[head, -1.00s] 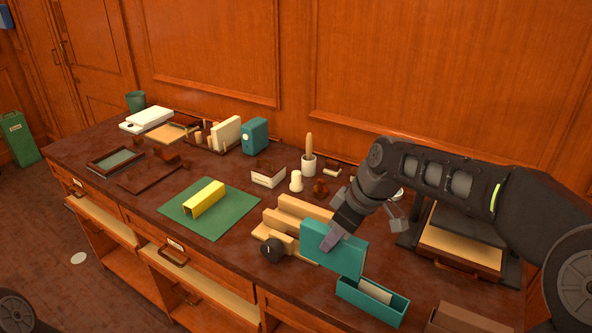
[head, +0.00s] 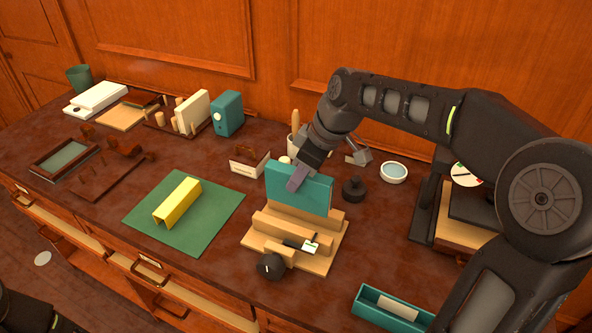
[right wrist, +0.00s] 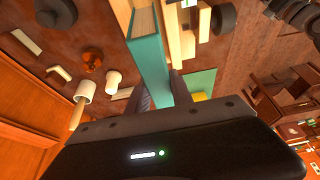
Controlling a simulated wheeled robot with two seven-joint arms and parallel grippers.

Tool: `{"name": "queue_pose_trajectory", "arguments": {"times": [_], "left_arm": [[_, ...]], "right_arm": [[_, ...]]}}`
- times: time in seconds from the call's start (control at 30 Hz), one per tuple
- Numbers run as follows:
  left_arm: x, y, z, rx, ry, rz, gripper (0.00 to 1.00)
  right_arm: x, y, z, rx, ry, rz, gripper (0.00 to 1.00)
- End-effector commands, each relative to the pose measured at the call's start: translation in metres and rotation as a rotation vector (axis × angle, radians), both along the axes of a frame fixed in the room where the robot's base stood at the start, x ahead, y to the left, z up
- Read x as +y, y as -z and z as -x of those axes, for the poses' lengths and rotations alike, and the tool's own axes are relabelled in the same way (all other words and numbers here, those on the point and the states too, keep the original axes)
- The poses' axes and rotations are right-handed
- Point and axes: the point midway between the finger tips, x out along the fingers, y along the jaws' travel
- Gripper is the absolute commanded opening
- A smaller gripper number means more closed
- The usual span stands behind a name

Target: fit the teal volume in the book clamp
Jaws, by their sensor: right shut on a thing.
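The teal volume (head: 300,188) is upright in my right gripper (head: 297,181), shut on its upper part. It also shows in the right wrist view (right wrist: 147,55), beside the clamp's pale wooden bars. The wooden book clamp (head: 292,233), with a black knob (head: 270,265) at its front, lies on the desk. In the head view the volume's lower edge is over the rear part of the clamp; I cannot tell whether it touches or hovers. A small black-and-white piece (head: 309,246) lies at the clamp's front. My left gripper is not in view.
A teal open box (head: 365,309) stands at the front right. A yellow channel piece (head: 177,202) lies on a green mat (head: 222,205) to the left. A black stamp-like object (head: 353,189) and a white bowl (head: 394,172) stand right of the volume. A card holder (head: 247,166) stands behind.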

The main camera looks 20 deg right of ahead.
Motion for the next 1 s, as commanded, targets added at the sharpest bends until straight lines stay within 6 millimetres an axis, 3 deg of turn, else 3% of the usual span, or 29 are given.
{"name": "queue_pose_trajectory", "arguments": {"times": [0.23,0.7,1.0], "left_arm": [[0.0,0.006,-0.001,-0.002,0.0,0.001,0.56],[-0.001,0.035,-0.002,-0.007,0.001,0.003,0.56],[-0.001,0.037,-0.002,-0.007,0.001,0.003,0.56]], "right_arm": [[0.0,0.004,0.0,-0.001,0.0,-0.001,0.0],[0.0,0.038,0.0,-0.002,-0.001,-0.001,0.0],[0.0,0.042,0.0,-0.002,-0.001,-0.001,0.0]]}}
